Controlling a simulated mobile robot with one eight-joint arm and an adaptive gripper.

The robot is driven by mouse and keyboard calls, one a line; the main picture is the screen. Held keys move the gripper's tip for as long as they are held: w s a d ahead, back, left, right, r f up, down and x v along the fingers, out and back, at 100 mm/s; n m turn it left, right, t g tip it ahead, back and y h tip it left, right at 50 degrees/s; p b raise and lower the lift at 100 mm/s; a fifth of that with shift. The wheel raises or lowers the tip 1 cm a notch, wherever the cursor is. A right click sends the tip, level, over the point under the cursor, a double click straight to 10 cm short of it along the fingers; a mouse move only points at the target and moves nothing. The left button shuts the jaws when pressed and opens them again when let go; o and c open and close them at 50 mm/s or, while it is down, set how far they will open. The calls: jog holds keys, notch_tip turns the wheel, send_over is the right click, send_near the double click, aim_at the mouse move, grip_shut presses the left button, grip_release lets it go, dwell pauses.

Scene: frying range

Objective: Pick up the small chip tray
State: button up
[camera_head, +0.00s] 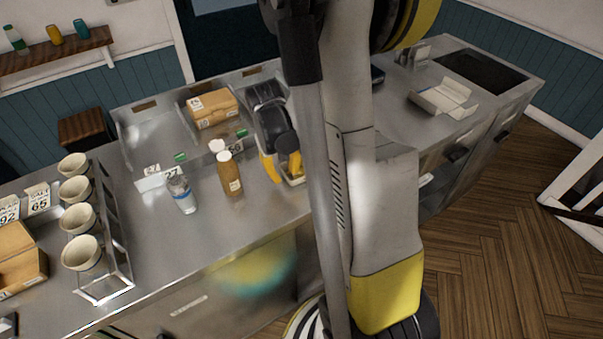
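A small pale tray (294,181) sits on the steel counter, just left of my arm link. It looks like the small chip tray, and its right part is hidden behind my arm. My gripper (281,167) points down at it, with a dark body and yellow fingertips. The fingertips stand apart, one at the tray's left side and one over the tray. Whether they touch the tray cannot be told.
A cardboard box (211,109) is behind. An open carton (444,97) lies on the right counter.

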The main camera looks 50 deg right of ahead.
jog(key=shift+d+f, duration=0.2)
jog(key=shift+f, duration=0.9)
grip_shut()
jog(key=shift+r, duration=0.1)
